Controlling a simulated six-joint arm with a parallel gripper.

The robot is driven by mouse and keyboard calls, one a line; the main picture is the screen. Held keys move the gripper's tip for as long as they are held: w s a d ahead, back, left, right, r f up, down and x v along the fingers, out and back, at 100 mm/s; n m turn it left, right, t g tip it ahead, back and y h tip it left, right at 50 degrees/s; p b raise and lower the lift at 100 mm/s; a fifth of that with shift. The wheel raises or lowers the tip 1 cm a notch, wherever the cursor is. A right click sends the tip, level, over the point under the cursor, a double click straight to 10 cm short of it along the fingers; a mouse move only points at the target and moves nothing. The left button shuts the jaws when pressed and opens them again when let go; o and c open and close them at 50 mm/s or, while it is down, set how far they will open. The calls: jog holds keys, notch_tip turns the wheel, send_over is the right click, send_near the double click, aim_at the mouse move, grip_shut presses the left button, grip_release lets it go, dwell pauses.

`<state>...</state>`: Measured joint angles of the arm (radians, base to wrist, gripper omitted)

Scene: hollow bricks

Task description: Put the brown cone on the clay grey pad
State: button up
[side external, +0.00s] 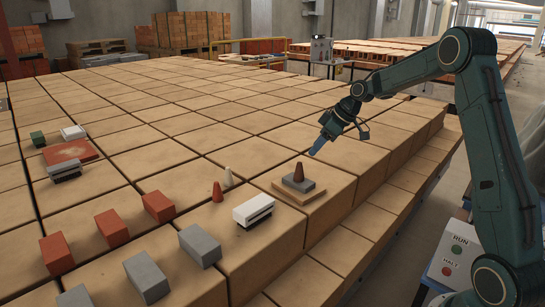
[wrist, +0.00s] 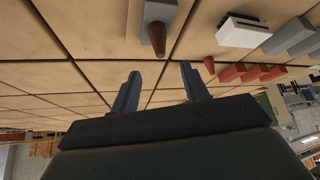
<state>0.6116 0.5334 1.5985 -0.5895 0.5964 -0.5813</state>
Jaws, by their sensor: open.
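The brown cone (side external: 298,171) stands upright on the clay grey pad (side external: 309,187), which lies on a wider tan board (side external: 287,195) near the right edge of the brick stack. In the wrist view the cone (wrist: 158,40) points toward my gripper, with the grey pad (wrist: 160,12) behind it. My gripper (side external: 318,146) is above and to the right of the cone in the side view, apart from it. In the wrist view its two fingers (wrist: 160,71) are spread with nothing between them.
A redder cone (side external: 217,192) and a cream cone (side external: 228,177) stand to the left. A white-and-black block (side external: 253,210) is near the board. Several red blocks (side external: 158,206) and grey blocks (side external: 199,245) line the front.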

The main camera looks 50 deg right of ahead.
jog(key=s+a+r+m+h, duration=0.2)
jog(key=s+a+r, duration=0.9)
jog(key=s+a, duration=0.35)
jog(key=s+a+f+m, duration=0.1)
jog(key=s+a, duration=0.2)
jog(key=s, duration=0.6)
jog(key=s+a+f+m, duration=0.1)
jog(key=s+a, duration=0.2)
jog(key=s, duration=0.7)
jog(key=shift+m+h, duration=0.3)
jog(key=shift+a+f, duration=0.1)
